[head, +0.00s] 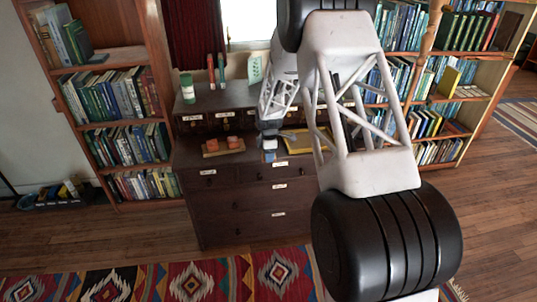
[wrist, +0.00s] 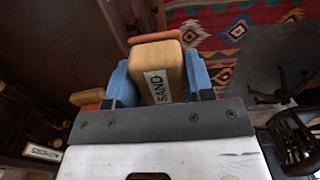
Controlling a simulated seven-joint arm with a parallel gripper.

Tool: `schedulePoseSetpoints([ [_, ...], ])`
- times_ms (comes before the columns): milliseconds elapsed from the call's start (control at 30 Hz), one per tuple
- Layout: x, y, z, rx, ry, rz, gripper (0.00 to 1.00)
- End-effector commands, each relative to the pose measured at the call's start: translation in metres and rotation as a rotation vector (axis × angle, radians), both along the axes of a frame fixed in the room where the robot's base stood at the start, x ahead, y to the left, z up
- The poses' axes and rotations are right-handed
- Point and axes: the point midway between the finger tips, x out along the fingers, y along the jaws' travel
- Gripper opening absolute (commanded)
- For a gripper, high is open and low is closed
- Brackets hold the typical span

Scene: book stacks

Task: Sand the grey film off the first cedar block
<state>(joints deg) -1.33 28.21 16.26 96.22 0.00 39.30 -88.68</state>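My gripper (wrist: 158,75) has blue fingers on both sides of a tan sanding block (wrist: 158,66) labelled "SAND", and is shut on it. A reddish-orange strip (wrist: 155,37) shows at the block's far end; I cannot tell whether it is part of the block. In the head view my gripper (head: 269,155) is low over the dark cabinet, right of two reddish cedar blocks (head: 210,146) (head: 233,142) on a small wooden board (head: 222,152). An orange block (wrist: 88,97) shows partly, left of the gripper in the wrist view. Grey film is too small to make out.
The dark cabinet (head: 240,207) has labelled drawers. A green container (head: 187,88) and upright bottles (head: 215,70) stand on its upper shelf. A yellow item (head: 305,142) lies to the right, partly behind my arm. Bookshelves flank the cabinet; a patterned rug (head: 190,282) lies in front.

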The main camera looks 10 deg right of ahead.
Motion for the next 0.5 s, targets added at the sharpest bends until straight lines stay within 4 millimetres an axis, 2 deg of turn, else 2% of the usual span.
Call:
schedulePoseSetpoints([
  [33, 0.000, 0.000, 0.000, 0.000, 0.000, 0.000, 0.40],
  [100, 0.000, 0.000, 0.000, 0.000, 0.000, 0.000, 0.30],
  [333, 0.004, 0.004, 0.001, 0.000, 0.000, 0.000, 0.29],
  [500, 0.018, 0.021, 0.006, 0.000, -0.001, 0.002, 0.29],
])
